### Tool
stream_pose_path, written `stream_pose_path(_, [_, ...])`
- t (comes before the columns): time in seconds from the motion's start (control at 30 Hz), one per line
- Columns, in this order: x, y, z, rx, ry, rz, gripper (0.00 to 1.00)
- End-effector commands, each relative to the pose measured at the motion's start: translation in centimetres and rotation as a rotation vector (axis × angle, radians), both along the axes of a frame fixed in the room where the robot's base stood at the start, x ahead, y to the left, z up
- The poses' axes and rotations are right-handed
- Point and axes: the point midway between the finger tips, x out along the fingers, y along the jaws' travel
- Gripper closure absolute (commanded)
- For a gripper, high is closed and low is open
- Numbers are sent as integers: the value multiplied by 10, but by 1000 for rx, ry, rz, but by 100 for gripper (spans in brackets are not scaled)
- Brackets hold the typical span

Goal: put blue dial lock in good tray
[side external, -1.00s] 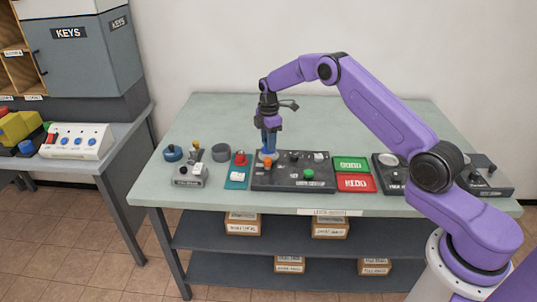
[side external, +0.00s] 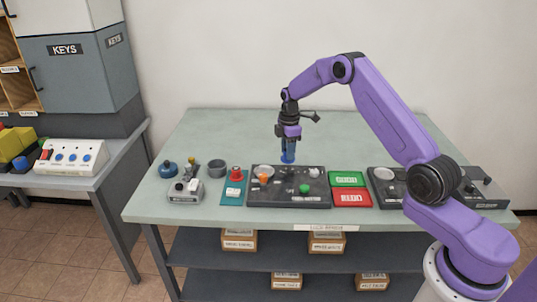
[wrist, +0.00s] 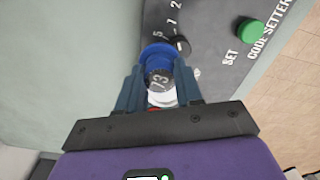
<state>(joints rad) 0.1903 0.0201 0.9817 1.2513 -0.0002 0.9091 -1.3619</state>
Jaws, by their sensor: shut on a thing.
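My gripper (wrist: 160,92) is shut on the blue dial lock (wrist: 157,56), which has a blue rim and a dark dial with white numbers. In the side view my gripper (side external: 288,147) holds the lock (side external: 288,158) upright above the back edge of the black code setter panel (side external: 318,202). The good tray (side external: 347,171) is the green one, to the right of the panel, with white lettering too small to read surely. It looks empty. The lock hangs to the left of and behind this tray.
A red REDO tray (side external: 352,206) touches the green tray's front side. A second black panel (side external: 388,199) stands to the right. The back of the table is clear.

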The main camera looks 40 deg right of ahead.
Motion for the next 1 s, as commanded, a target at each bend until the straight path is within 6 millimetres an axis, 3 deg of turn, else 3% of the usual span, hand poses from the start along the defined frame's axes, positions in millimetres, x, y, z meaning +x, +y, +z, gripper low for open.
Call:
stream_pose_path(0.03, [-14, -18, 0, 1, 3, -43, 95])
stream_pose_path(0.2, [-60, -65, -1, 0, 1, -170, 95])
stream_pose_path(0.5, [-128, -109, -3, -1, -1, -332, 95])
stream_pose_path(0.7, [-144, -116, -5, -1, -1, -366, 95])
stream_pose_path(1.0, [-145, -116, -27, 0, 1, -367, 95])
